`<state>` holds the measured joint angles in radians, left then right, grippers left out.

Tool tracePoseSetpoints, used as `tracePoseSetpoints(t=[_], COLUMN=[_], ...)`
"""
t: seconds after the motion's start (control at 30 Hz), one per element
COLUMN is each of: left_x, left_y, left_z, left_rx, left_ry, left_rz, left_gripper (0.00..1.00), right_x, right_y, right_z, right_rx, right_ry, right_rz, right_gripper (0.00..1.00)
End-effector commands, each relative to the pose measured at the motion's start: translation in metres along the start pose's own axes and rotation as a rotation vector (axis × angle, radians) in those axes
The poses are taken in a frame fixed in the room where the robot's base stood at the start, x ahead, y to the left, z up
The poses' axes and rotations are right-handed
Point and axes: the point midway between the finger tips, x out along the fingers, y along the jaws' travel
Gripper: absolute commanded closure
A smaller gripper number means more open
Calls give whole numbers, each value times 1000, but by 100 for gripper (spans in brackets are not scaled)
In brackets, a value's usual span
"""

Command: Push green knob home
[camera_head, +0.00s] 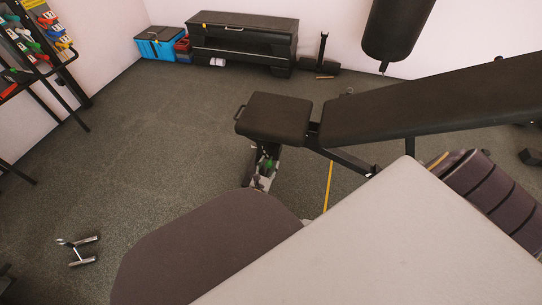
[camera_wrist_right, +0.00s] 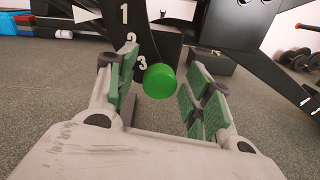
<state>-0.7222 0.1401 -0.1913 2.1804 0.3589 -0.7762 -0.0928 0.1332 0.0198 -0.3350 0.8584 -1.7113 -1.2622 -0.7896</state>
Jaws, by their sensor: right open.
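The green knob (camera_wrist_right: 160,81) is round and sits beside the number 3 on a black plate (camera_wrist_right: 139,36) marked 1, 2, 3. In the right wrist view it appears between the green-padded fingers of my right gripper (camera_wrist_right: 162,95), which is open, with a gap on both sides of the knob. The knob looks beyond the palm; whether it stands out from the plate is hard to tell. In the head view my right gripper (camera_head: 265,165) is small, below the seat of the bench (camera_head: 274,118); the knob cannot be told from the green pads there. My left gripper is not in view.
The bench's long backrest (camera_head: 430,100) slopes up to the right, over a black frame (camera_head: 340,157). A metal handle stand (camera_head: 78,250) lies on the floor at left. A tool rack (camera_head: 40,45), a blue box (camera_head: 158,45) and a black bench (camera_head: 243,40) stand farther back. Floor at left is mostly clear.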

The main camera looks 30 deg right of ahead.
Motion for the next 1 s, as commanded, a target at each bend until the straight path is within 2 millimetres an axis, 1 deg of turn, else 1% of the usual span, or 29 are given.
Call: tracePoseSetpoints(t=[0.4, 0.8, 1.0], left_x=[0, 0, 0], left_y=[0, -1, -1], left_z=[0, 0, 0], left_rx=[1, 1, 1], left_ry=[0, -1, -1], left_rz=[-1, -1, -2], left_gripper=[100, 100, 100], right_x=[-1, -1, -1], right_y=[1, 1, 0], right_z=[0, 0, 0], right_rx=[0, 0, -1], right_ry=[0, 0, -1], right_rz=[0, 0, 0], right_gripper=[49, 100, 100])
